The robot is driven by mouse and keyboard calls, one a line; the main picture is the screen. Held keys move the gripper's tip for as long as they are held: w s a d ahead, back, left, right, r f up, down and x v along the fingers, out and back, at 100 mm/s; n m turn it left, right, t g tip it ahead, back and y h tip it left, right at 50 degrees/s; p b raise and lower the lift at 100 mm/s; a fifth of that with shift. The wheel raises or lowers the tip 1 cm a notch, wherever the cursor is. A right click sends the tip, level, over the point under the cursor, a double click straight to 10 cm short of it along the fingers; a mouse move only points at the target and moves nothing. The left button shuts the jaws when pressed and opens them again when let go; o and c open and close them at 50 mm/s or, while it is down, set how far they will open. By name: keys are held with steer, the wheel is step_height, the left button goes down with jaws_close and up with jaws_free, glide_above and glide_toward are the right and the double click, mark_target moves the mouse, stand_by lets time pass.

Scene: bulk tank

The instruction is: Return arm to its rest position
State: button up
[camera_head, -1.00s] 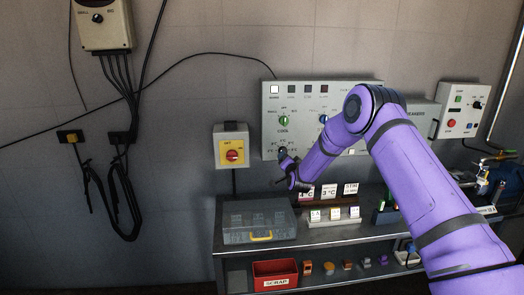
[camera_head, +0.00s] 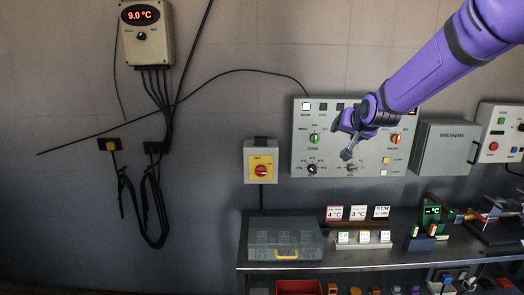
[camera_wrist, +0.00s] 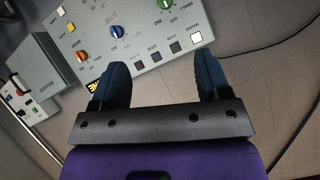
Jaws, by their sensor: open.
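My purple arm reaches in from the upper right of the head view. My gripper (camera_head: 348,153) is in front of the grey control panel (camera_head: 302,165), hiding part of its middle. In the wrist view my gripper (camera_wrist: 161,75) has its two blue-padded fingers wide apart with nothing between them. The panel also shows upside down beyond the fingers in the wrist view (camera_wrist: 150,55). A green COOL knob (camera_head: 314,138), an orange knob (camera_head: 396,138) and a black dial (camera_head: 311,169) are visible on it. I cannot judge the gap between gripper and panel.
A yellow switch box with a red knob (camera_head: 261,171) is left of the panel. A BREAKERS box (camera_head: 446,147) is to its right. The bench below (camera_head: 350,258) carries a grey case (camera_head: 285,238) and several signs. A wall display (camera_head: 141,14) reads 9.0 °C.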

steer(key=s+d+r+n+g+h, duration=0.1)
steer(key=s+d+r+g, duration=0.15)
steer(key=s, duration=0.95)
steer(key=s+d+r+n+g, duration=0.1)
steer(key=s+r, duration=0.2)
steer(key=s, duration=0.9)
steer(key=s+d+f+g, duration=0.1)
steer(key=s+f, duration=0.1)
steer(key=s, duration=0.7)
steer(key=s+f+n+g, duration=0.1)
steer(key=s+f+g, duration=0.1)
steer(key=s, duration=0.8)
steer(key=shift+s+d, duration=0.3)
steer(key=shift+d, duration=0.1)
